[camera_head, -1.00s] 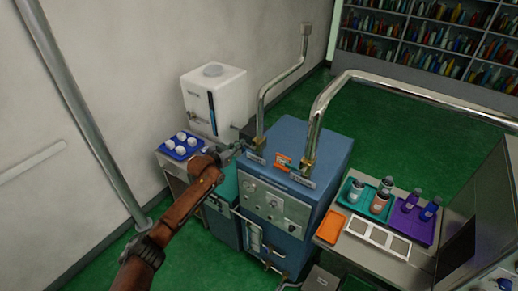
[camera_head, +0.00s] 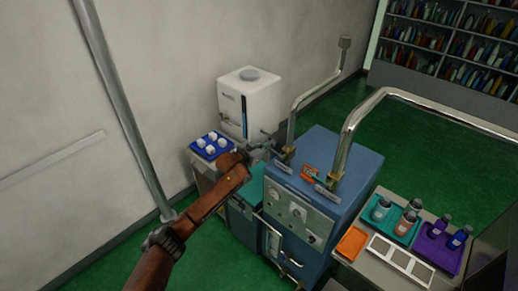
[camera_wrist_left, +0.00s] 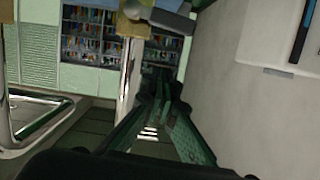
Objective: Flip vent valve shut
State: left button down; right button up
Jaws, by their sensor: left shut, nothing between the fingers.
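Two metal pipes rise from the blue cabinet (camera_head: 345,165): a thin one (camera_head: 293,125) at left and a thick one (camera_head: 345,140) at right. Each has a brass fitting at its foot and a label plate beside it. An orange-red part (camera_head: 310,173) sits between them. I cannot tell which fitting is the vent valve, nor its lever position. My left gripper (camera_head: 264,145) is shut and empty, just left of the thin pipe's brass fitting (camera_head: 287,152). Its fingers also show in the left wrist view (camera_wrist_left: 165,115), with a pipe (camera_wrist_left: 128,75) and brass fitting (camera_wrist_left: 133,24) beside them.
A white tank (camera_head: 250,100) stands behind my left gripper, and a blue tray (camera_head: 211,146) with white pieces lies left of it. At right, a teal tray (camera_head: 392,218) and a purple tray (camera_head: 437,250) hold bottles. An orange tray (camera_head: 352,243) lies nearby.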

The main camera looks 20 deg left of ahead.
pick_arm(q)
jog(key=f+b+v, duration=0.1)
jog(key=b+v, duration=0.1)
jog(key=v, duration=0.7)
jog(key=shift+s+a, duration=0.35)
jog(key=shift+a, duration=0.1)
jog(key=shift+r, duration=0.1)
